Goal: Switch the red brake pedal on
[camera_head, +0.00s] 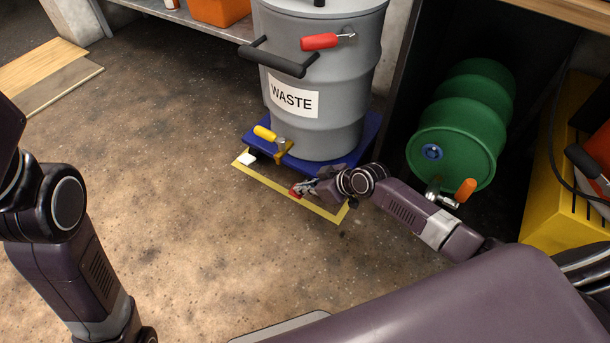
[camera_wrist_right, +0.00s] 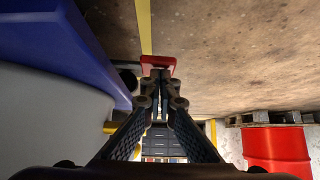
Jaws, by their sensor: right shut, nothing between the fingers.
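The red brake pedal (camera_head: 297,191) shows as a small red patch at the front edge of the blue dolly (camera_head: 338,164), just above the yellow floor line. In the right wrist view the red pedal (camera_wrist_right: 157,61) lies straight ahead of the fingertips. My right gripper (camera_head: 308,186) is low beside the dolly, right at the pedal. In the wrist view its fingers (camera_wrist_right: 158,76) are shut with nothing between them, and the tips seem to touch or nearly touch the pedal. The left arm shows at the left, but its gripper is out of view.
A grey waste drum (camera_head: 330,118) with a black handle and a red-handled lever stands on the dolly. A yellow-handled clamp (camera_head: 270,135) is at its front. A green drum (camera_head: 455,140) lies to the right, near a yellow cabinet (camera_head: 560,205).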

